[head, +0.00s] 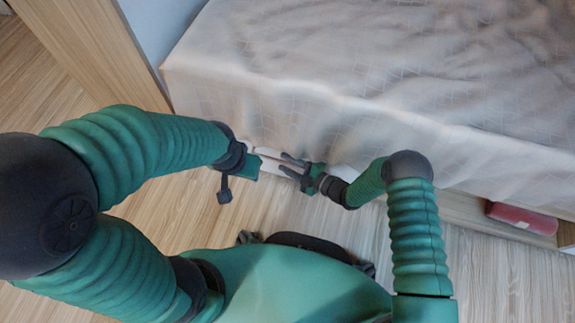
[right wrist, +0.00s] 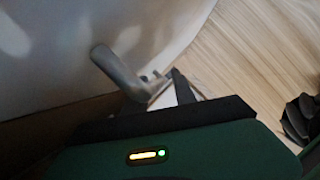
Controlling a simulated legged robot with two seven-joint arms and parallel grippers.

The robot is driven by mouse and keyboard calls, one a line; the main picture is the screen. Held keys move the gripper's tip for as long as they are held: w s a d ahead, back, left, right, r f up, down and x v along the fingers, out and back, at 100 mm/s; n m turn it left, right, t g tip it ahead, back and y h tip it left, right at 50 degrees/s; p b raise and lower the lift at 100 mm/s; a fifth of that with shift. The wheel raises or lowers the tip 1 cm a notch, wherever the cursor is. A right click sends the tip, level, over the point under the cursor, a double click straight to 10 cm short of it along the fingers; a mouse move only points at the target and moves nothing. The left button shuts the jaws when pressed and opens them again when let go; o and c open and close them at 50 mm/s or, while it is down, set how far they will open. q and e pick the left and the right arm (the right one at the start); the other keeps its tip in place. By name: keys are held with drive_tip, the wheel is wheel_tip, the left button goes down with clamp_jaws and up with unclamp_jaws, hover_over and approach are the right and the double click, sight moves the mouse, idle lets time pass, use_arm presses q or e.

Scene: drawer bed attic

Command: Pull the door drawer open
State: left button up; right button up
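The drawer front (head: 272,166) is a pale strip under the hanging bed cover, partly hidden by the cover and my grippers. My right gripper (head: 283,164) is in front of it with its two dark fingers spread apart, pointing left.
The bed's pale cover (head: 350,80) hangs over the front. A red object (head: 522,218) lies in an open compartment under the bed at the right. A wooden panel (head: 95,45) stands at the upper left. Wood floor (head: 480,275) is clear in front.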

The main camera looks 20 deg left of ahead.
clamp_jaws()
drive_tip(key=shift+s+f, duration=0.1)
drive_tip(key=shift+s, duration=0.05)
idle(1.3)
